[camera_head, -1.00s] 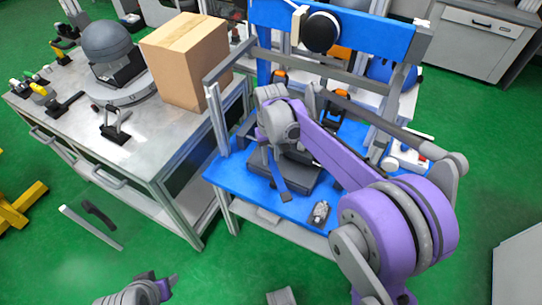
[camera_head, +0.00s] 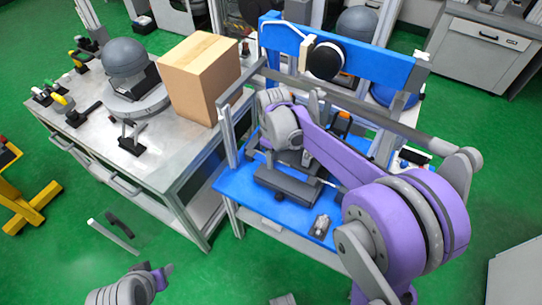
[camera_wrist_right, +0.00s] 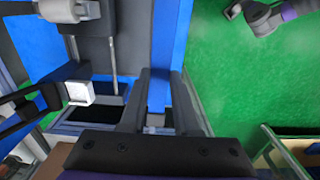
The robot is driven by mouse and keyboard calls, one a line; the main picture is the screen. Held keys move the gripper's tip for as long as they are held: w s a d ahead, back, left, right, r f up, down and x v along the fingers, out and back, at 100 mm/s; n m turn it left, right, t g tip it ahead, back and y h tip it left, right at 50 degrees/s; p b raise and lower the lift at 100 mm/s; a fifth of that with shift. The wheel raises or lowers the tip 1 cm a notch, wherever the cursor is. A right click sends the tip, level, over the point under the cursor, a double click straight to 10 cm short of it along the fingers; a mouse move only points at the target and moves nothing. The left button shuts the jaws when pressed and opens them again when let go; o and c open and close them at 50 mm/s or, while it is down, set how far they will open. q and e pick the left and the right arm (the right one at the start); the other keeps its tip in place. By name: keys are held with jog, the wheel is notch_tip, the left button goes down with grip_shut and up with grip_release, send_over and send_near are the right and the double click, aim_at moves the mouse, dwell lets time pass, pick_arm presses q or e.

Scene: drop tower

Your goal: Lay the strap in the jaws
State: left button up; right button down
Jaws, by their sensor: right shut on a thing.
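My right gripper (camera_head: 287,152) is over the grey block-shaped fixture (camera_head: 287,186) on the blue bench, mostly hidden by its own wrist. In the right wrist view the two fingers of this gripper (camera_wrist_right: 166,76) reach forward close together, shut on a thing. I take it for the strap, but its outline is not clear there. A light square part (camera_wrist_right: 78,92) and a dark opening lie left of the fingers. The jaws cannot be told apart clearly. Part of my left arm is at the bottom left of the head view; its fingers cannot be made out.
The tower's blue crossbeam (camera_head: 340,55) and grey posts surround the bench. A small metal device (camera_head: 320,226) sits near the blue bench's front edge. A cardboard box (camera_head: 200,80) and a grey dome device (camera_head: 125,58) stand on the left table. Green floor is open in front.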

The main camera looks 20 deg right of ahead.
jog(key=w+d+f, duration=0.4)
jog(key=w+d, duration=0.6)
jog(key=d, duration=0.2)
jog(key=shift+w+f+b, duration=0.15)
jog(key=shift+f+b, duration=0.15)
jog(key=shift+f, duration=0.1)
dwell(1.1)
jog(key=c, duration=0.6)
grip_release()
jog(key=shift+o, duration=0.2)
